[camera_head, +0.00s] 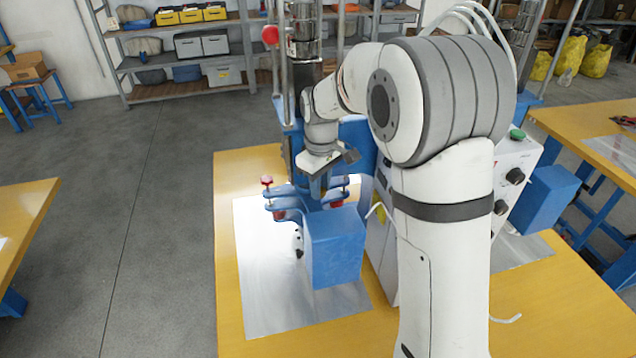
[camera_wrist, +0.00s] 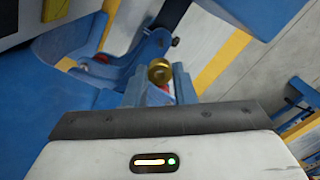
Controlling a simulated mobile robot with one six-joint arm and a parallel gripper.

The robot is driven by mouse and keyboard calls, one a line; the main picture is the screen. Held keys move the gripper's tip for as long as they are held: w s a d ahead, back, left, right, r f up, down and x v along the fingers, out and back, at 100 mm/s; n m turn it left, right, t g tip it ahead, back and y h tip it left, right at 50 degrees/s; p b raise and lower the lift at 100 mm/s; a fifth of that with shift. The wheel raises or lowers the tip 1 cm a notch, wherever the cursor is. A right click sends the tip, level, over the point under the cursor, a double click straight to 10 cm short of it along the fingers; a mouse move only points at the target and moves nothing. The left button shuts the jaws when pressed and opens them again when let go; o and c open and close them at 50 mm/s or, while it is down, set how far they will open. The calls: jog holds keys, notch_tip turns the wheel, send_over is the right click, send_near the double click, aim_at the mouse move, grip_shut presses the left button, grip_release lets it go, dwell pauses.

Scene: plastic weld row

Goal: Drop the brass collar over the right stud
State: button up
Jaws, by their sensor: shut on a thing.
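The brass collar (camera_wrist: 159,72) is a small round gold ring in the wrist view. It sits between the fingertips of my gripper (camera_wrist: 159,84), which is shut on it. A bit of red shows just below the collar, partly hidden by it and the fingers. The collar cannot be made out there. I cannot tell which part is the right stud, nor whether the collar touches it.
A blue box-shaped block (camera_head: 335,246) stands in front of the fixture on a metal sheet (camera_head: 262,290) over the yellow table (camera_head: 228,240). A blue bracket (camera_wrist: 112,74) is close to the fingers. A control box (camera_head: 517,165) stands right of my arm. The sheet's left side is clear.

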jog(key=shift+f+b, duration=1.4)
jog(key=shift+f, duration=0.85)
jog(key=shift+s, duration=0.1)
jog(key=shift+f, duration=0.1)
jog(key=shift+f+b, duration=0.75)
jog(key=shift+f, duration=0.15)
jog(key=shift+f, duration=0.15)
jog(key=shift+f+b, duration=0.65)
jog(key=shift+f, duration=0.1)
jog(key=shift+f+b, duration=0.3)
jog(key=shift+f, duration=0.05)
dwell(0.4)
